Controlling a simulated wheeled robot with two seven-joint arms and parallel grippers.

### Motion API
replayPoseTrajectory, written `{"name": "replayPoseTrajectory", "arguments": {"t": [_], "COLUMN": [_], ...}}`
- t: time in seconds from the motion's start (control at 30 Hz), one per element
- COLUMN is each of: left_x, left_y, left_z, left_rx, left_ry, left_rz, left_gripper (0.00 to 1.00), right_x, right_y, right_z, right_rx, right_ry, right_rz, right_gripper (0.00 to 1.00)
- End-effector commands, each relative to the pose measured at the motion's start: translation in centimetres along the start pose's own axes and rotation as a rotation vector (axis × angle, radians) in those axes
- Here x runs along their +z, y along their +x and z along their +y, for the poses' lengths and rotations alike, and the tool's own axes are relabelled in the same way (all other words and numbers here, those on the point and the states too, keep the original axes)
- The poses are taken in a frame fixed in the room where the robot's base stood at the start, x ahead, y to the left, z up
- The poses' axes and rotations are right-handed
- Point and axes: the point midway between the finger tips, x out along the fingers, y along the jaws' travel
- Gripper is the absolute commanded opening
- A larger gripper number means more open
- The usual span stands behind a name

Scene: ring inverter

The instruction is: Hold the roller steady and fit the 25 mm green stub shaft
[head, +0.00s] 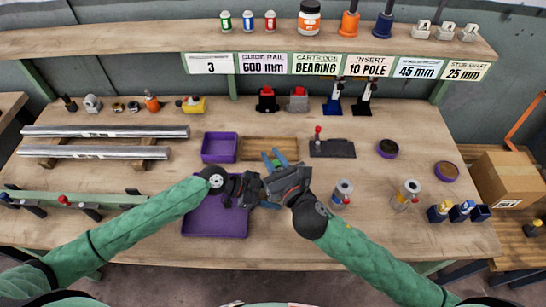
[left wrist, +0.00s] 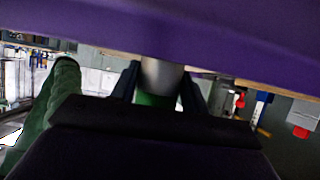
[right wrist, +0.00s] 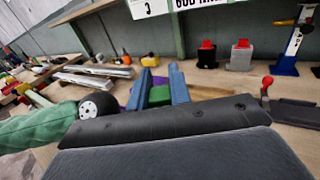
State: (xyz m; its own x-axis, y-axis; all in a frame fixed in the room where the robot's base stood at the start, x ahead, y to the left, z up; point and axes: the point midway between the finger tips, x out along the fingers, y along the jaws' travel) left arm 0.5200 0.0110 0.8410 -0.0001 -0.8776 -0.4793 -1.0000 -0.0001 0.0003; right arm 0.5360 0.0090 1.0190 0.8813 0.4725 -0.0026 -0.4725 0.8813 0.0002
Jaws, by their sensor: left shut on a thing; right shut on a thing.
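My right gripper (head: 275,160) is over the middle of the bench, its blue fingers pointing toward the back. In the right wrist view its fingers (right wrist: 160,88) are shut on a green piece (right wrist: 159,96), seemingly the green stub shaft; a little yellow shows beyond it. My left gripper (head: 262,192) is beside the right one, above the large purple tray's right edge. In the left wrist view its fingers (left wrist: 160,88) are shut on a silver cylinder (left wrist: 162,73) with a green part, seemingly the roller. In the head view the grippers mostly hide both parts; I cannot tell whether they touch.
A large purple tray (head: 215,222) and small purple bin (head: 219,148) are nearby, with a wooden block (head: 270,149) behind. Upright silver cylinders (head: 342,192) (head: 407,194) stand at right. Dark blue holders (head: 438,214) are at far right.

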Motion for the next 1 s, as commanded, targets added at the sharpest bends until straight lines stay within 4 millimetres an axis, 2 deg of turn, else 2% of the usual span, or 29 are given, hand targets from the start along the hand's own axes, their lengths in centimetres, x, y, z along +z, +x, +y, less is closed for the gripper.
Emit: {"name": "replayPoseTrajectory", "arguments": {"t": [1.0], "left_x": [0.00], "left_y": [0.00], "left_z": [0.01], "left_rx": [0.000], "left_ry": [0.000], "left_rz": [0.000], "left_gripper": [0.32], "right_x": [-0.43], "right_y": [0.01], "right_z": [-0.01], "right_rx": [0.000], "right_ry": [0.000], "right_rz": [-0.001], "right_gripper": [0.00]}}
